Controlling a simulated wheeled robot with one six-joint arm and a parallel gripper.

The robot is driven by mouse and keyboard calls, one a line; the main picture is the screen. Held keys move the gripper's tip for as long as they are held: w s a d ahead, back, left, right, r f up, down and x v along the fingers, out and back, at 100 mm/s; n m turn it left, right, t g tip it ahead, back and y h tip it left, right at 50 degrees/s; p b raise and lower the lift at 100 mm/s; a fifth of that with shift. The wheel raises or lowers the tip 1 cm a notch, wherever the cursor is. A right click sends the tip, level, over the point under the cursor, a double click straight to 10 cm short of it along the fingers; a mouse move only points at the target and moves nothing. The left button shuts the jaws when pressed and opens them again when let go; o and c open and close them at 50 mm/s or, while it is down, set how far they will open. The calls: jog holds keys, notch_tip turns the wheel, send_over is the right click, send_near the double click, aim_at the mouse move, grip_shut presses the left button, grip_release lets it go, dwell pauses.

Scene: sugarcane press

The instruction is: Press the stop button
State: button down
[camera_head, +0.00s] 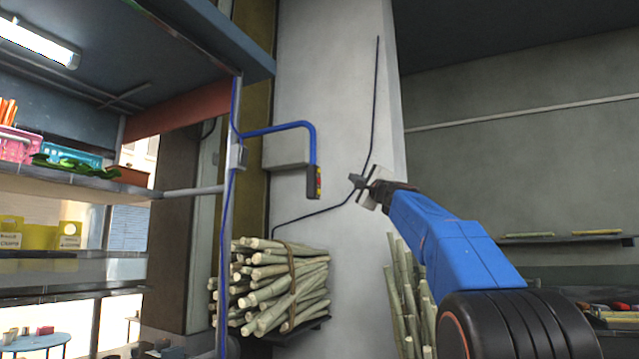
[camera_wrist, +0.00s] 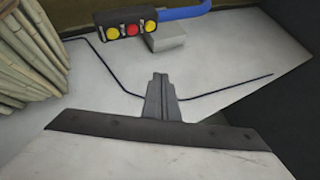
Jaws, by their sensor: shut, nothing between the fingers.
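The button box (camera_head: 314,182) is small and dark and hangs at the lower end of a blue pipe. Its buttons are on its right side in the head view. In the wrist view the box (camera_wrist: 103,22) is at the top, with a red button (camera_wrist: 133,29) between two yellow ones; the red one looks like the stop button. My gripper (camera_head: 354,179) is shut and empty. It is right of the box in the head view, with a gap between them. In the wrist view my gripper (camera_wrist: 160,78) lies below the buttons, touching none.
A tied bundle of cane (camera_head: 285,285) sits on a low shelf below the box. More cane (camera_head: 405,290) leans at the pillar (camera_head: 330,80). A stall shelf (camera_head: 80,185) with goods stands at the left. The space between gripper and box looks clear.

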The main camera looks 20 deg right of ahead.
jog(key=w+a, duration=0.5)
jog(key=w, duration=0.2)
jog(key=shift+a, duration=0.2)
jog(key=shift+w+a, duration=0.1)
dwell(2.2)
jog(key=shift+w+a, duration=0.2)
jog(key=shift+w+a, duration=0.25)
jog(key=shift+w, duration=0.1)
dwell(1.1)
jog(key=shift+s, duration=0.1)
jog(key=shift+s+d, duration=0.5)
jog(key=shift+s, duration=0.05)
jog(key=shift+s, duration=0.1)
dwell(0.3)
jog(key=shift+s+d, duration=0.8)
jog(key=shift+s, duration=0.15)
jog(key=shift+s+d, duration=0.75)
jog(key=shift+s, duration=0.2)
